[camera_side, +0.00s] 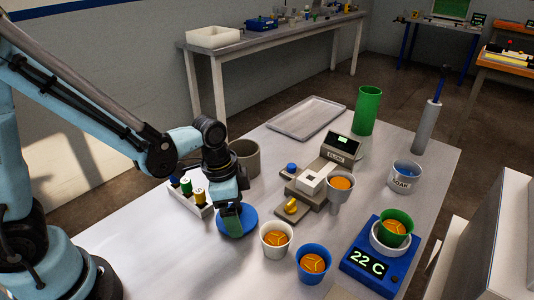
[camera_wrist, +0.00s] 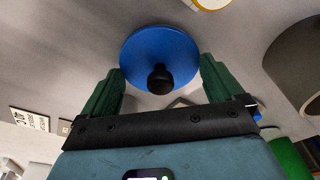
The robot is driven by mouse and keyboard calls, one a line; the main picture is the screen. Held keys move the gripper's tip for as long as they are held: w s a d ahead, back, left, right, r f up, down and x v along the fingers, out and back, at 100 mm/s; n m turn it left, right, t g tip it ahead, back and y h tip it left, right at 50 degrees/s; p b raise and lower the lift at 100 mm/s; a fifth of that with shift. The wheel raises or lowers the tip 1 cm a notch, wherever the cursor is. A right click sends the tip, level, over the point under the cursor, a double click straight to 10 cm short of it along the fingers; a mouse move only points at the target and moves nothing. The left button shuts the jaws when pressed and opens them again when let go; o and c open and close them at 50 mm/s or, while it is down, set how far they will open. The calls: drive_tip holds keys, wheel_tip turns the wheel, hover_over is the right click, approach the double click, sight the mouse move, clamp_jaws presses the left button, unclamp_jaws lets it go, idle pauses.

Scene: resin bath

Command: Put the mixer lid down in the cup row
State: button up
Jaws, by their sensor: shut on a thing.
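The mixer lid is a blue disc (camera_side: 250,220) with a black knob. It is low over the table or on it, left of the white cup (camera_side: 276,240) and blue cup (camera_side: 313,264); I cannot tell whether it touches the tabletop. My gripper (camera_side: 232,222) points down at the lid and partly covers it. In the wrist view the lid (camera_wrist: 160,48) lies between the green fingers of my gripper (camera_wrist: 161,78), one at each side of its rim, with the knob toward the camera. My gripper is shut on the lid. Both cups hold orange contents.
A rack of small bottles (camera_side: 200,208) stands close left of my gripper, and a grey-brown beaker (camera_side: 245,158) behind it. A small device with a yellow piece (camera_side: 292,207) is to the right. A green cup (camera_side: 397,222) sits on the 22 C unit (camera_side: 365,262). The front left tabletop is clear.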

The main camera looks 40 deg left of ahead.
drive_tip(key=shift+f, duration=0.1)
drive_tip(key=o, duration=0.7)
wheel_tip(320, 180, up, 12)
drive_tip(key=s+a, duration=0.1)
drive_tip(key=s+a+n+t+y, duration=0.1)
drive_tip(key=s+a+n+t, duration=0.1)
drive_tip(key=a+n+t, duration=0.4)
drive_tip(key=shift+s+a+r+n, duration=0.15)
drive_tip(key=shift+s+r+n, duration=0.15)
drive_tip(key=shift+n, duration=1.2)
